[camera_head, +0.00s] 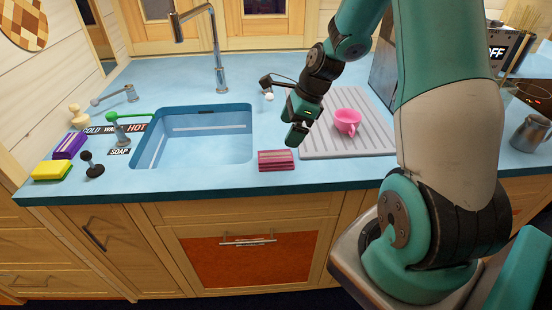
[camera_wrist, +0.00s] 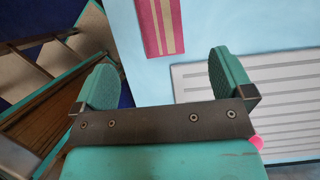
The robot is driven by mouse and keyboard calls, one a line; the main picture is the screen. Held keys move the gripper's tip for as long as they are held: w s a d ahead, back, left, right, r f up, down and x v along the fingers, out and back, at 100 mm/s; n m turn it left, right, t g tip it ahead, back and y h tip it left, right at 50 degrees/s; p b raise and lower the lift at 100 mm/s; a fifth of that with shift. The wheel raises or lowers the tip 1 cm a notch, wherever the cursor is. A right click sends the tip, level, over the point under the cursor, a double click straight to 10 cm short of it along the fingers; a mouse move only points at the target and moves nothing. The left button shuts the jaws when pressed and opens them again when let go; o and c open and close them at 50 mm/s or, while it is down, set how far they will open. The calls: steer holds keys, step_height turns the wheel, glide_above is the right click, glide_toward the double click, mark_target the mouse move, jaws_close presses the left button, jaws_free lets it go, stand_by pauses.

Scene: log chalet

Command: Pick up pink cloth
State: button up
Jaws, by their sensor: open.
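The pink cloth (camera_head: 276,160), folded with pale stripes, lies on the blue counter (camera_head: 225,184) just right of the sink, near the front edge. In the wrist view the cloth (camera_wrist: 160,26) shows at the top, beyond and between my two fingers, with its far part cut off by the frame. My gripper (camera_head: 296,138) hangs above the counter, a little above and to the right of the cloth. In the wrist view my gripper (camera_wrist: 163,80) has its fingers wide apart with nothing between them.
A blue sink (camera_head: 195,140) with a tall tap (camera_head: 218,70) is to the left. A grey drainboard (camera_head: 350,147) with a pink cup (camera_head: 347,121) is to the right. A yellow sponge (camera_head: 52,171) and a purple one (camera_head: 69,146) sit far left. A metal jug (camera_head: 531,133) stands far right.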

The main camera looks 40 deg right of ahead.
glide_above(276, 157)
steer(key=s+d, duration=0.1)
steer(key=d, duration=0.1)
step_height(276, 157, down, 4)
steer(key=shift+a+f, duration=0.1)
steer(key=shift+a, duration=0.05)
steer(key=shift+p+x, duration=0.85)
steer(key=shift+x, duration=1.75)
steer(key=shift+s+f, duration=0.1)
steer(key=shift+f, duration=0.05)
steer(key=shift+c, duration=0.2)
steer(key=c, duration=1)
steer(key=shift+c, duration=0.2)
step_height(276, 157, up, 20)
steer(key=b, duration=0.1)
